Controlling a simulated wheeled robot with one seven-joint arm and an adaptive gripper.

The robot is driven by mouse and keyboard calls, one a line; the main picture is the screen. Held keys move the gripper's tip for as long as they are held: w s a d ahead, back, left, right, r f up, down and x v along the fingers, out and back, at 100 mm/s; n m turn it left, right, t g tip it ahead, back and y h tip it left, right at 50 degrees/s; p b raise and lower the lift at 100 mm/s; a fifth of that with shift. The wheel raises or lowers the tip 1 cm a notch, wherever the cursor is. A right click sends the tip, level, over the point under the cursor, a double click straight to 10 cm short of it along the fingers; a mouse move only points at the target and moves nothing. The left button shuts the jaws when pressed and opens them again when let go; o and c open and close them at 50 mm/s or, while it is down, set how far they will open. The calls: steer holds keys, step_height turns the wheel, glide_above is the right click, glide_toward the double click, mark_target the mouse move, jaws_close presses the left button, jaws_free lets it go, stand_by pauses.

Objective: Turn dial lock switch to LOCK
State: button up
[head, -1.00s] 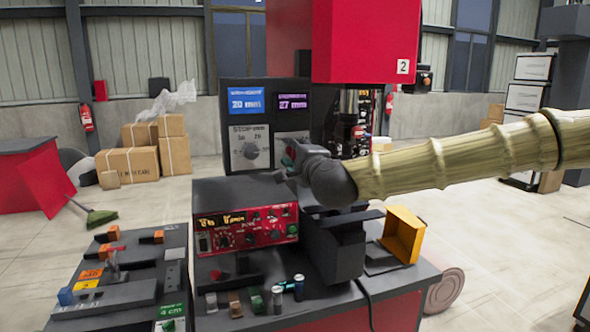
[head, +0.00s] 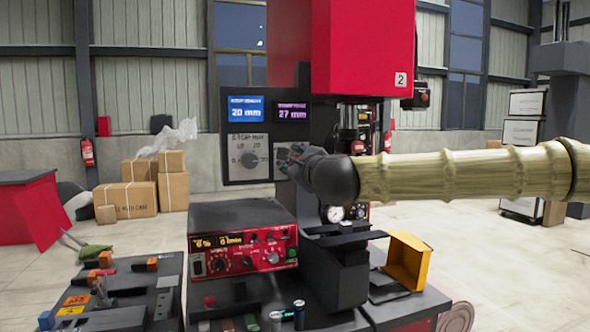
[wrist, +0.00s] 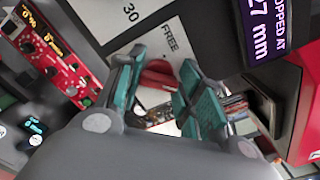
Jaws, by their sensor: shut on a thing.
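The dial lock switch (wrist: 158,76) is a red knob between my fingers in the wrist view. It sits on a pale plate (wrist: 150,28) with the word FREE printed beside it. My gripper (wrist: 158,82) has its green-padded fingers on either side of the red knob and is shut on it. In the head view my gripper (head: 291,158) is at the right-hand plate of the dark upright panel (head: 235,118); the switch is hidden behind it there. The LOCK label is not visible, and the knob's exact angle is hard to tell.
A red control box (head: 243,250) stands lower front. A yellow bin (head: 408,260) is at right. A red housing (head: 363,45) hangs above.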

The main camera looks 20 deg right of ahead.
stand_by(0.5)
steer(key=o, duration=1)
steer(key=shift+s, duration=0.15)
steer(key=s, duration=1.1)
steer(key=shift+s+d, duration=0.3)
steer(key=shift+s, duration=0.05)
steer(key=shift+f, duration=0.1)
